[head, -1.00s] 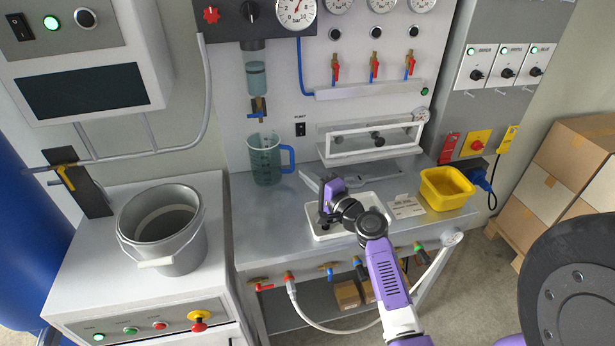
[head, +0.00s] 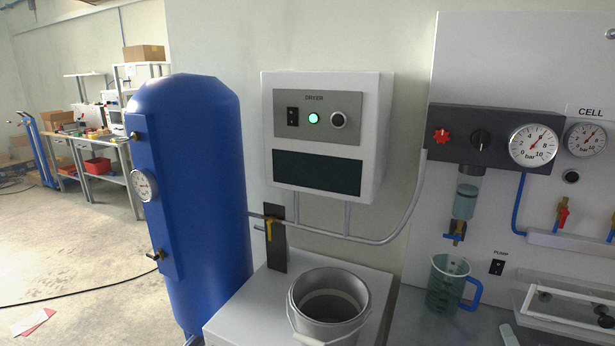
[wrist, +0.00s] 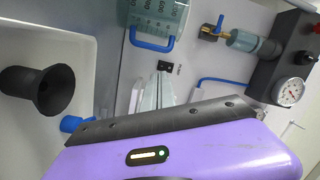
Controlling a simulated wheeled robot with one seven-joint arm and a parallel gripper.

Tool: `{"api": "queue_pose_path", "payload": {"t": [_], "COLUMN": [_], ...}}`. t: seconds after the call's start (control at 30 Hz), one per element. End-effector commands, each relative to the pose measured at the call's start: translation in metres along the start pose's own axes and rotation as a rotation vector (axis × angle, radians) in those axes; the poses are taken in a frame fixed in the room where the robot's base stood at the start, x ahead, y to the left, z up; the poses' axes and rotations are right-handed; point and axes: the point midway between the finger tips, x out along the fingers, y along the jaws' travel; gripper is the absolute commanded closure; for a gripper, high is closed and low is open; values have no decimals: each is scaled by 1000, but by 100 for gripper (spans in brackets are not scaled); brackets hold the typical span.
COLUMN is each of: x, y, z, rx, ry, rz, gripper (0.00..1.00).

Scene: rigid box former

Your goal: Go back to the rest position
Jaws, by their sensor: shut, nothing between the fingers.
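My gripper (wrist: 158,90) shows in the wrist view as a purple hand with a black edge. Its pale, narrow fingertips lie close together, shut and empty. It is over the bench, beside a white tray (wrist: 84,78). A black flared part (wrist: 42,88) and a small blue part (wrist: 72,124) show at the tray. The arm and gripper are out of the head view.
A measuring jug (head: 446,286) stands on the bench by the test panel (head: 508,62); the jug also shows in the wrist view (wrist: 152,22). A grey bucket (head: 329,306) sits on a white cabinet (head: 245,312). A blue tank (head: 205,180) stands left. Open floor (head: 75,240) lies beyond it.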

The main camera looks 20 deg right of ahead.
Motion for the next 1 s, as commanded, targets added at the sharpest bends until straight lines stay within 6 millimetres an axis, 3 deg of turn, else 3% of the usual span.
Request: {"api": "queue_pose_path", "payload": {"t": [0.27,0.5,0.8,1.0], "x": [-99,-200,-320,-386], "y": [-18,-54,-100,-110], "z": [65,109,134,140], "rx": [-370,-691,-1010,-1127], "ry": [-21,-108,-290,-465], "rz": [12,-73,-279,-407], "gripper": [100,100,100,100]}}
